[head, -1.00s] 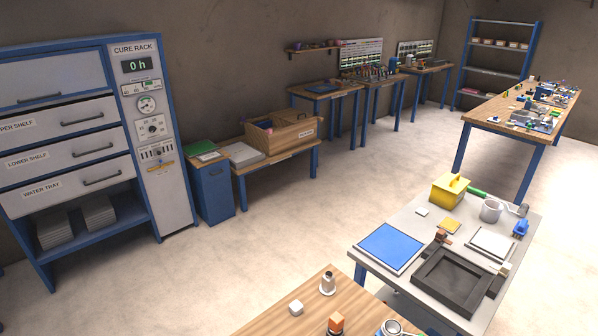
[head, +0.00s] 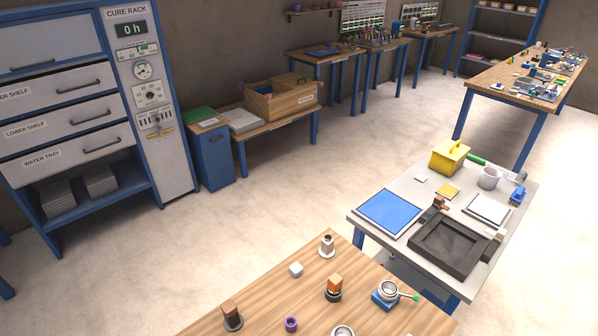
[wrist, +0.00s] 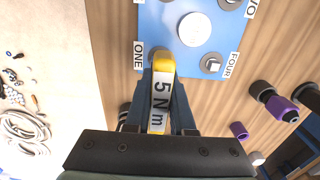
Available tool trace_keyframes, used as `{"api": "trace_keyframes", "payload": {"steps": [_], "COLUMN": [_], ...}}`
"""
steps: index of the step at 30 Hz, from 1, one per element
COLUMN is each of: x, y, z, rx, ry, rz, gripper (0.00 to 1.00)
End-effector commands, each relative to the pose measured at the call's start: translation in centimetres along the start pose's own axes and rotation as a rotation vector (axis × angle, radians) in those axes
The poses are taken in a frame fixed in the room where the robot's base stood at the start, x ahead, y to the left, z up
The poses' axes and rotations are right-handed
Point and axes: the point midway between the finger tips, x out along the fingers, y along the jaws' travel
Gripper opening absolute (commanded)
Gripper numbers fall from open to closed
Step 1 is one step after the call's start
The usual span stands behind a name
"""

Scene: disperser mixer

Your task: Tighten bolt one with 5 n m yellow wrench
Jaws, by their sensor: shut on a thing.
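In the wrist view my gripper (wrist: 162,90) is shut on the yellow wrench (wrist: 163,64), which carries a white "5 N m" label. Its yellow head end lies over the edge of a blue plate (wrist: 175,50), close beside the "ONE" label (wrist: 138,56). Bolt one is not clearly visible; the wrench head seems to cover its spot, and I cannot tell whether they touch. A bolt (wrist: 211,63) by the "FOUR" label (wrist: 234,65) and a large white disc (wrist: 194,29) are on the plate. My gripper is not in the head view.
The plate lies on a wooden table (wrist: 112,40). A purple-and-black tool (wrist: 275,100) and a purple cup (wrist: 239,130) stand to the right. In the head view, a grey table (head: 345,218) with a black tray (head: 411,250) stands beyond the wooden table (head: 270,300).

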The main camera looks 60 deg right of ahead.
Motion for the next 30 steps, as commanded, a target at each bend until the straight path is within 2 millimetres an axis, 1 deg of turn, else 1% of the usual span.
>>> {"api": "trace_keyframes", "payload": {"steps": [22,30], "x": [-0.01,0.48], "y": [-0.02,-0.01], "z": [-0.03,-0.04], "rx": [0.000,0.000], "ry": [0.000,0.000], "rz": [-0.001,-0.001], "gripper": [0.00,0.00]}}
